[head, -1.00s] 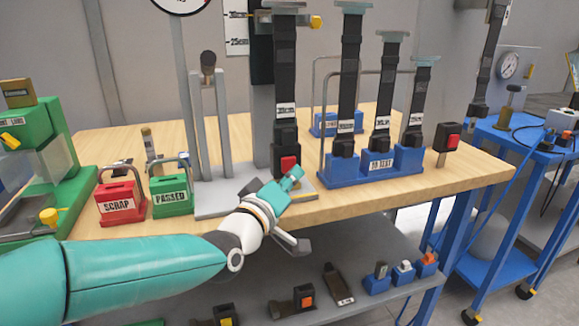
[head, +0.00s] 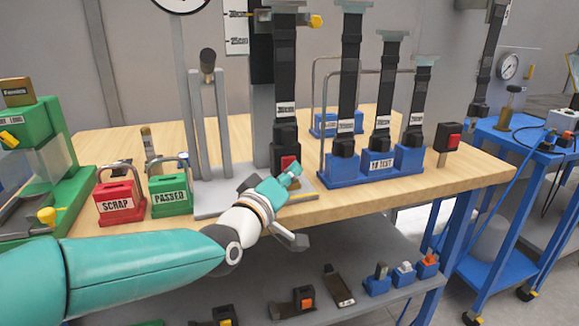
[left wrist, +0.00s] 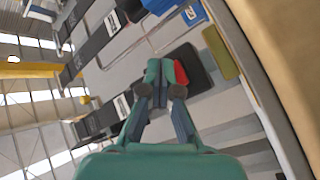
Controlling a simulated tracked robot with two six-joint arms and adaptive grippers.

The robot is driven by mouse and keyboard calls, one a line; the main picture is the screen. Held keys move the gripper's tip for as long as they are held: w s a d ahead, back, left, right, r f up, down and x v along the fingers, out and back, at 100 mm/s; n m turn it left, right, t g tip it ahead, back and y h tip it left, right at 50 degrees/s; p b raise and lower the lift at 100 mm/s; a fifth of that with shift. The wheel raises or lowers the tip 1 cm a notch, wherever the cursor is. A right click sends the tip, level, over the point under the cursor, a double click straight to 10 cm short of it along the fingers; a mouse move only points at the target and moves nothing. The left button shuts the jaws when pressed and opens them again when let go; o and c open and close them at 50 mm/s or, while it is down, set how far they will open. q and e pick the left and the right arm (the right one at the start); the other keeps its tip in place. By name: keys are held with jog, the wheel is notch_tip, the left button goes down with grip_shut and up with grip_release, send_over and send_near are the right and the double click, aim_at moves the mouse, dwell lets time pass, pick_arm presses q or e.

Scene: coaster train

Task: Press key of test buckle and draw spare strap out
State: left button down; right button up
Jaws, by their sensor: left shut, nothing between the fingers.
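The test buckle (head: 285,135) is black with a red key (head: 287,162) low on its front. It stands upright in the grey stand at the middle of the bench. A long black strap (head: 285,75) with a white label runs straight up from it. My left gripper (head: 294,170) is shut and empty, its teal fingertips right in front of the key and covering part of it. In the left wrist view the closed fingertips (left wrist: 160,70) lie beside the red key (left wrist: 181,72); I cannot tell whether they touch. My right gripper is not in view.
A blue rack (head: 375,172) with several strapped buckles stands to the right. A red scrap box (head: 120,200) and a green passed box (head: 171,200) stand to the left. A separate red-keyed buckle (head: 447,138) stands at the bench's right. Buckle parts lie on the grey lower shelf (head: 345,255).

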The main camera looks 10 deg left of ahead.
pick_arm(q)
jog(key=shift+w+a, duration=0.25)
jog(key=shift+w, duration=0.1)
dwell(0.4)
jog(key=shift+s+d+b, duration=0.5)
jog(key=shift+s+b, duration=0.05)
jog(key=shift+s, duration=0.25)
jog(key=s+d, duration=0.1)
jog(key=s, duration=0.2)
jog(key=s+d, duration=0.1)
jog(key=shift+s+d, duration=0.15)
jog(key=shift+d, duration=0.15)
dwell(0.8)
